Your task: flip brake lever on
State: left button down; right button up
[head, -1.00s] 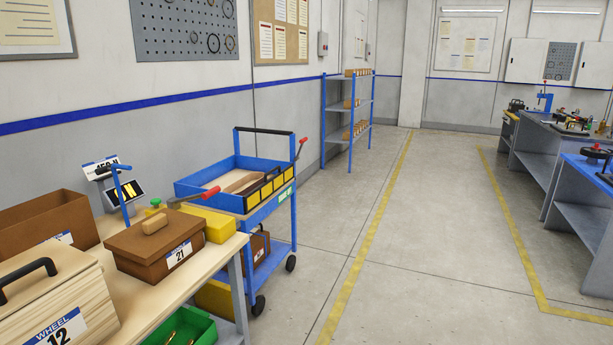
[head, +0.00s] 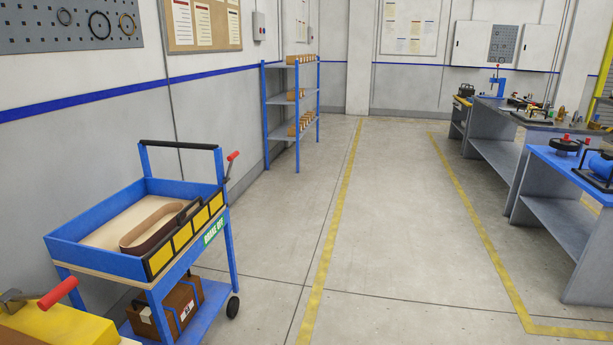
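The brake lever (head: 230,164) is on the right side of the blue cart (head: 97,252). It has a red grip and points up and slightly right, beside the cart's upright. A green label reading "BRAKE OFF" (head: 215,229) is on the cart's front right edge. The cart stands at the left of the head view, with a black push handle (head: 178,144) at its far end. Neither of my grippers shows in the head view.
A curved brown piece (head: 160,215) lies in the cart's tray, and a brown case (head: 178,309) sits below. Shelves (head: 291,98) stand behind. The floor to the right is clear.

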aim_at(231, 158)
jog(key=i+u, duration=0.15)
jog(key=i, duration=0.3)
jog(key=i+l+u, duration=0.1)
jog(key=i, duration=0.4)
jog(key=i+l+u, duration=0.15)
jog(key=i, duration=0.3)
jog(key=i+l+u, duration=0.15)
jog(key=i, duration=0.3)
jog(key=i+u, duration=0.3)
jog(key=i, duration=0.45)
